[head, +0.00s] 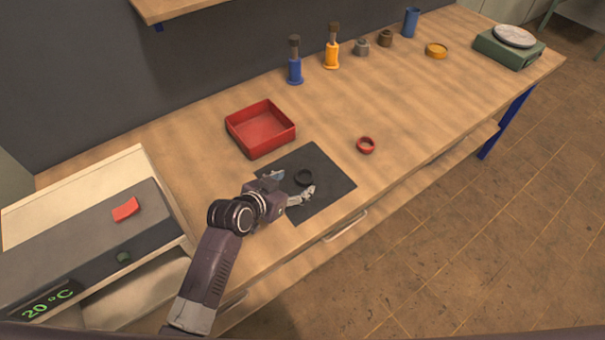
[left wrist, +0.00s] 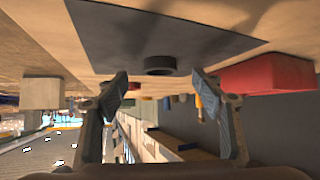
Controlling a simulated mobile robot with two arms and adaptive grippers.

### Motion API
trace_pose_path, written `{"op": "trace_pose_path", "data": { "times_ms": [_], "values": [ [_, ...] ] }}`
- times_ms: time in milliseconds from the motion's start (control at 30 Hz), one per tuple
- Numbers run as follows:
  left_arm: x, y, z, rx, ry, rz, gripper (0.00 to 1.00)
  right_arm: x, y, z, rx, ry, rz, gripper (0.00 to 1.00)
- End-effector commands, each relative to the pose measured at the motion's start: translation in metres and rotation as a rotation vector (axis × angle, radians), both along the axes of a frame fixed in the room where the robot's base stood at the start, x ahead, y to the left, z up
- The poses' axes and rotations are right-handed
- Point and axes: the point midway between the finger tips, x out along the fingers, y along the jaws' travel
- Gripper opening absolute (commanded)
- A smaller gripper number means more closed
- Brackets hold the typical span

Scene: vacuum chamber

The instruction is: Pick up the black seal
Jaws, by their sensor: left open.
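The black seal (head: 304,177) is a small dark ring lying flat on the dark mat (head: 332,184) on the wooden bench. My left gripper (head: 292,183) is open and empty, low over the mat's near left side, with its fingers pointing at the seal. In the left wrist view the picture is upside down. There the seal (left wrist: 160,65) appears centred between and beyond the two open fingertips of the left gripper (left wrist: 165,88), apart from both. My right gripper is not in view.
A red tray (head: 289,136) stands behind the mat. A red ring (head: 366,145) lies to its right. A device with a display (head: 80,250) is at left.

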Motion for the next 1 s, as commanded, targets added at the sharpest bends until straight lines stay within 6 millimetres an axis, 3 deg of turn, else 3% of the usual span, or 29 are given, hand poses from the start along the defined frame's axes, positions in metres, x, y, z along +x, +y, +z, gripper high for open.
{"op": "trace_pose_path", "data": {
  "times_ms": [233,500,833,1000],
  "values": [
    [0.018,-0.011,-0.005,-0.001,0.000,0.001,0.62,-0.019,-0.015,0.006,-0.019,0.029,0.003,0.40],
    [0.039,-0.024,-0.021,-0.002,-0.001,0.001,0.62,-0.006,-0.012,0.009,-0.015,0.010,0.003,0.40],
    [0.042,-0.025,-0.025,0.001,-0.002,0.000,0.62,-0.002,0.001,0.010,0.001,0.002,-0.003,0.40],
    [0.042,-0.025,-0.025,0.001,-0.002,0.000,0.43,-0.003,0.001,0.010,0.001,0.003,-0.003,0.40]
  ]
}}
